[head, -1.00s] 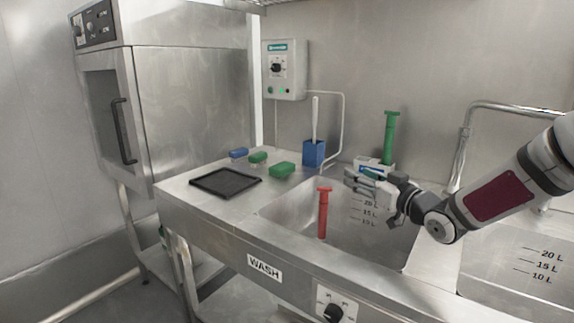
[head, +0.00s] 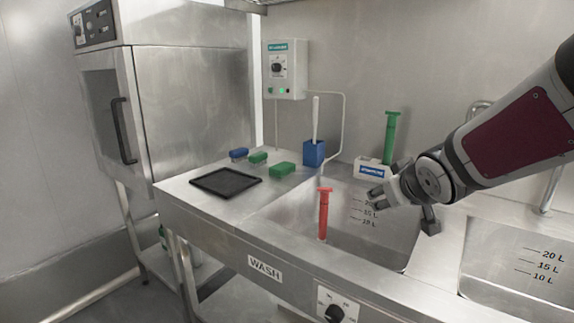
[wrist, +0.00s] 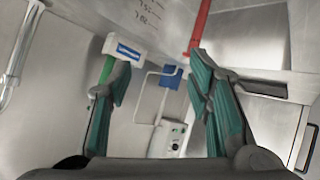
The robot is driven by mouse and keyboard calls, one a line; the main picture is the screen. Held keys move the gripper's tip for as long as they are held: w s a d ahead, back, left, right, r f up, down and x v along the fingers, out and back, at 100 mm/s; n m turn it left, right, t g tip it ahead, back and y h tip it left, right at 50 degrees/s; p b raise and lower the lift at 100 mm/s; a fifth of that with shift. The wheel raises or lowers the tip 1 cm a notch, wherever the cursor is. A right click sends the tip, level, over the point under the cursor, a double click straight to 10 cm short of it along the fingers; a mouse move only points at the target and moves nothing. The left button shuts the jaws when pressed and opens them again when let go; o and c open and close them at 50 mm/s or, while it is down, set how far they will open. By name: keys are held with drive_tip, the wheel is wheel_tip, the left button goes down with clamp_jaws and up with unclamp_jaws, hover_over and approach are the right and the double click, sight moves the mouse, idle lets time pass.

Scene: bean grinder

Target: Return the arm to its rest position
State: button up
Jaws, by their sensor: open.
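My gripper (head: 376,194) is over the right part of the left sink basin in the head view, to the right of the red plunger-like tool (head: 323,214). Its fingers are apart with nothing between them. In the wrist view my gripper (wrist: 160,85) shows two teal-padded fingers spread wide. My arm reaches in from the right edge of the head view. A green plunger-like tool (head: 389,137) stands upright behind the gripper, by a small white labelled box (head: 371,170).
A black tray (head: 225,182), a blue block (head: 238,154) and green blocks (head: 282,169) lie on the left counter. A blue holder (head: 314,152) with a white-handled brush stands behind. A control box (head: 286,68) is on the wall. A faucet (head: 553,185) stands at right behind my arm.

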drive_tip(key=s+a+m+g, duration=0.3)
drive_tip(key=s+g, duration=0.3)
drive_tip(key=s, duration=2.3)
drive_tip(key=s+f+g+b, duration=0.5)
drive_tip(key=s+f+b, duration=0.5)
drive_tip(key=f, duration=0.5)
wheel_tip(320, 180, up, 32)
drive_tip(key=t+p, duration=0.4)
drive_tip(key=p, duration=2.5)
drive_tip(key=shift+d+f+y+p, duration=0.15)
drive_tip(key=shift+d+y+p, duration=0.15)
drive_tip(key=shift+d+p, duration=0.05)
